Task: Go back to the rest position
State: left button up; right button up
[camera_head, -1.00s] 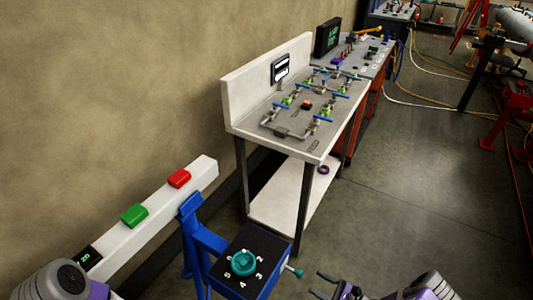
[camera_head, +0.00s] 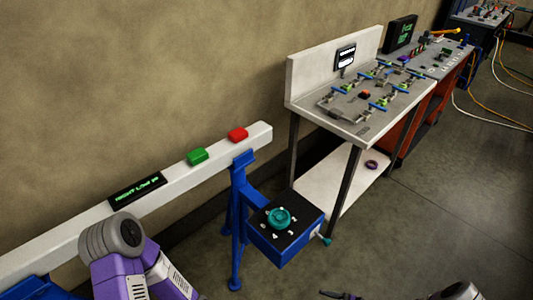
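My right gripper (camera_head: 340,294) shows only in part at the bottom edge, right of centre, with dark fingers; it is apart from everything around it, and its opening cannot be made out. My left arm shows at the bottom left as a grey and purple link, and its gripper is not in view. A blue stand (camera_head: 238,215) carries a box (camera_head: 284,247) with a teal numbered dial (camera_head: 279,218) on top and a small teal knob (camera_head: 327,241) at its side.
A white beam (camera_head: 66,234) along the wall carries a green button (camera_head: 197,156), a red button (camera_head: 237,134) and a display (camera_head: 138,189). A bench (camera_head: 377,130) with pipes and valves stands behind the stand. Cables lie on the far floor. Floor at the right is clear.

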jog(key=s+a+n+g+h, duration=0.8)
jog(key=s+a+n+g, duration=0.15)
jog(key=n, duration=0.35)
jog(key=w+a+r+n+t, duration=0.1)
jog(key=n+t, duration=0.1)
jog(key=w+a+r+n+t+h, duration=0.1)
jog(key=w+a+r+n, duration=0.1)
jog(key=n, duration=0.1)
jog(key=shift+r+t+h, duration=0.15)
jog(key=shift+t+h, duration=0.15)
jog(key=shift+t, duration=0.05)
